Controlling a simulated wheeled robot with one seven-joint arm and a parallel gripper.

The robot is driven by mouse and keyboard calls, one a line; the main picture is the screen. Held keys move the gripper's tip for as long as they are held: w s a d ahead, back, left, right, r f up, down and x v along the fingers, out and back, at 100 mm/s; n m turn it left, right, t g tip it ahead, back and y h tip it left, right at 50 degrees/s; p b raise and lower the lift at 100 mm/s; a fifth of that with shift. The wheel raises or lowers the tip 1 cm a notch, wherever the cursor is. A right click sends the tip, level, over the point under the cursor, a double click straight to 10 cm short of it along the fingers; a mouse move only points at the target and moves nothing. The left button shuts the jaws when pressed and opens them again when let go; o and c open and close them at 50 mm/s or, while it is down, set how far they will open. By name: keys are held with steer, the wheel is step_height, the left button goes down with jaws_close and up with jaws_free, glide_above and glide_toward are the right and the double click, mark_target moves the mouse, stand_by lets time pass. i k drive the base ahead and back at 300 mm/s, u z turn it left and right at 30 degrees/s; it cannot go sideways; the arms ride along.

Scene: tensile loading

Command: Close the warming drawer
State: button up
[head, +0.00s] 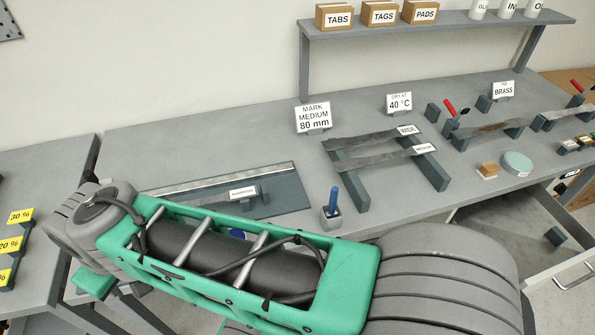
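The drawer (499,227) under the right part of the grey bench is pulled open. My arm's green and dark grey links cross the lower middle of the view and hide the left part of the drawer. My gripper is not in view.
The bench (262,142) carries a ruler board (290,187), a blue-handled tool (333,205), and racks with WIDE and MEDIUM strips (385,160). A round pad (517,163) sits near the edge above the drawer. A shelf (450,22) holds labelled boxes. A side table stands left.

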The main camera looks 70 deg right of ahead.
mark_target(545, 244)
steer(key=k, duration=1.6)
steer(key=z, duration=3.75)
steer(key=k, duration=0.45)
steer(key=u, duration=0.55)
steer(key=i, duration=0.9)
steer(key=u, duration=0.2)
